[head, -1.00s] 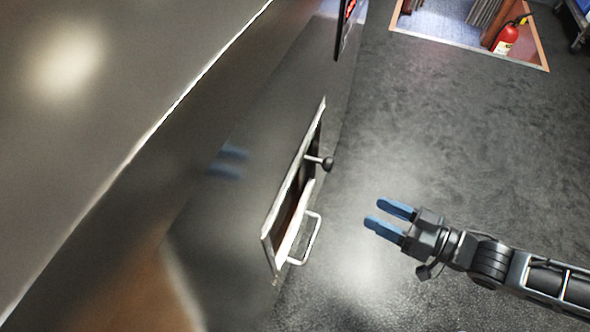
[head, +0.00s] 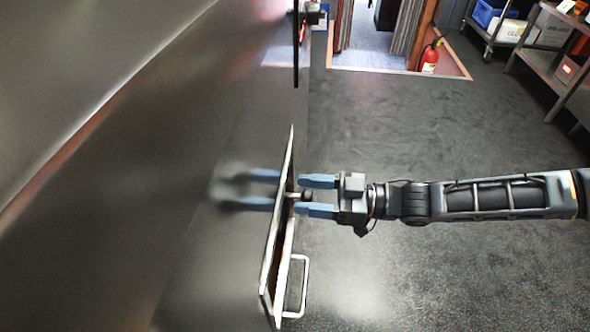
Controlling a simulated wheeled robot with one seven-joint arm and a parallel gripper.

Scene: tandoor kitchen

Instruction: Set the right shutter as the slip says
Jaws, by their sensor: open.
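A framed shutter opening (head: 274,245) is set in the steel front on the left, seen at a steep angle. A shutter panel with a pale bar handle (head: 304,285) shows in its lower part. A dark round knob (head: 304,196) on a short stem sticks out of the upper part. My gripper (head: 317,196) is open, with its two blue fingers pointing left, one on each side of the knob in the picture. I cannot tell whether they touch it. The fingers are mirrored in the steel. The slip is not readable here.
A thin dark panel (head: 296,45) juts from the steel front above the opening. The grey floor (head: 420,120) is clear to the right. A red fire extinguisher (head: 430,58) stands by a doorway at the back. Shelving with boxes (head: 552,70) is at the upper right.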

